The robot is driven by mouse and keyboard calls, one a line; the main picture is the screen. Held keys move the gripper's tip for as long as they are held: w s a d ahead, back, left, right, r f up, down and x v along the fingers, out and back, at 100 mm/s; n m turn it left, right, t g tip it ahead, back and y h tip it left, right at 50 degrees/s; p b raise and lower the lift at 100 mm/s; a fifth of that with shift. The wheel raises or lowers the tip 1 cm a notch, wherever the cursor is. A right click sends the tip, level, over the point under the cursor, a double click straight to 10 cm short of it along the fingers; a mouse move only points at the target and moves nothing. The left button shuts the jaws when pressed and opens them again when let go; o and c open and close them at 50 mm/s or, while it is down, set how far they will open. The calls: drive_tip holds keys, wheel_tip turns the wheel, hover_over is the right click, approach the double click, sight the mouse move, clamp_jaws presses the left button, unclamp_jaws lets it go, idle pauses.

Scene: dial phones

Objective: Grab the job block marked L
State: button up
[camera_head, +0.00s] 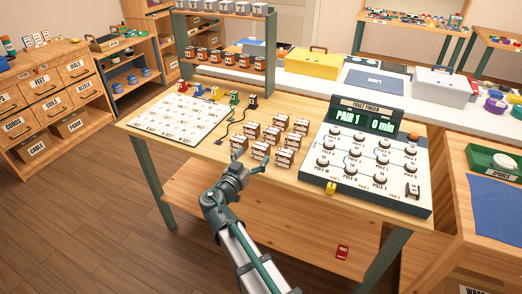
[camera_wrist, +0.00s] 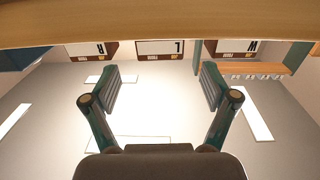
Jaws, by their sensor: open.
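The job block marked L (camera_wrist: 174,47) shows in the wrist view at top centre, upside down, ahead of the gap between my fingers. A block marked R (camera_wrist: 92,50) is left of it and a block marked W (camera_wrist: 231,49) is right of it. In the head view the brown-and-white job blocks (camera_head: 285,158) stand in rows on the workbench; their letters are too small to read there. My gripper (camera_head: 249,163) is at the bench's front edge, close to the front row. Its two fingers (camera_wrist: 162,88) are spread apart in the wrist view with nothing between them.
The workbench (camera_head: 170,95) has a white lettered sheet (camera_head: 180,117) on the left and the fault finder panel (camera_head: 372,160) on the right, near the blocks. A lower shelf (camera_head: 270,225) lies under the bench.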

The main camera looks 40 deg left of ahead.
sight(258, 150)
drive_tip(key=shift+w+a+f+p, duration=0.1)
drive_tip(key=shift+w+a+p, duration=0.1)
drive_tip(key=shift+w, duration=0.75)
drive_tip(key=shift+w+a+f+p, duration=0.15)
drive_tip(key=shift+w+p, duration=0.1)
drive_tip(key=shift+w, duration=0.7)
drive_tip(key=shift+w+a+r+p, duration=0.1)
drive_tip(key=shift+w+a+p, duration=0.1)
drive_tip(key=shift+w, duration=0.75)
drive_tip(key=c, duration=1.3)
drive_tip(key=shift+o, duration=0.2)
